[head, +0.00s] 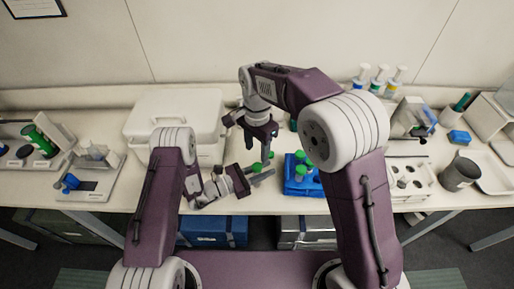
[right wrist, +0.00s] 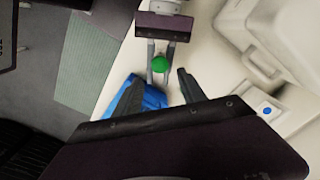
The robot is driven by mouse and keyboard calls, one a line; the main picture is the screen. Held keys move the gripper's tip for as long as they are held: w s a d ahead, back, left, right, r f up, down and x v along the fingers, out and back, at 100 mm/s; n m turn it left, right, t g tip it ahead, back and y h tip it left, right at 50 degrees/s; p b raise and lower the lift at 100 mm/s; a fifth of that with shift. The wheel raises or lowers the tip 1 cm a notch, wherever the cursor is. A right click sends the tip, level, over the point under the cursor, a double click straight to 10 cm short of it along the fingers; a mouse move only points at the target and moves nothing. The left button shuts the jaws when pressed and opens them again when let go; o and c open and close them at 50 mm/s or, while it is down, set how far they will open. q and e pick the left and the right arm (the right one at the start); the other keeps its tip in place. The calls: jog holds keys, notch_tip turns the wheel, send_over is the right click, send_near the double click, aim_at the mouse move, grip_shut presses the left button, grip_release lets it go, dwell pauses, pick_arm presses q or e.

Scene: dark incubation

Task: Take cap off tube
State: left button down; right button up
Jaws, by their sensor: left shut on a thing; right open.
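A green-capped tube (head: 257,167) is held between the fingers of my left gripper (head: 262,174), low over the middle of the table. Its green cap (right wrist: 159,64) shows between those fingers in the right wrist view; the tube body is hidden beneath the cap. My right gripper (head: 262,135) points down just above and behind the left one. In the right wrist view the right gripper's dark fingers (right wrist: 158,88) are spread and empty, with the cap just beyond their tips. A second green spot shows beside the right fingertips in the head view; I cannot tell what it is.
A blue rack (head: 300,187) with green-capped tubes stands just right of the grippers. A white box (head: 170,108) is behind left. A white rack (head: 408,180) and grey mug (head: 459,174) are at right. Bare table lies in front of the left gripper.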

aim_at(257, 166)
notch_tip(257, 166, down, 8)
jog(key=shift+r, duration=0.15)
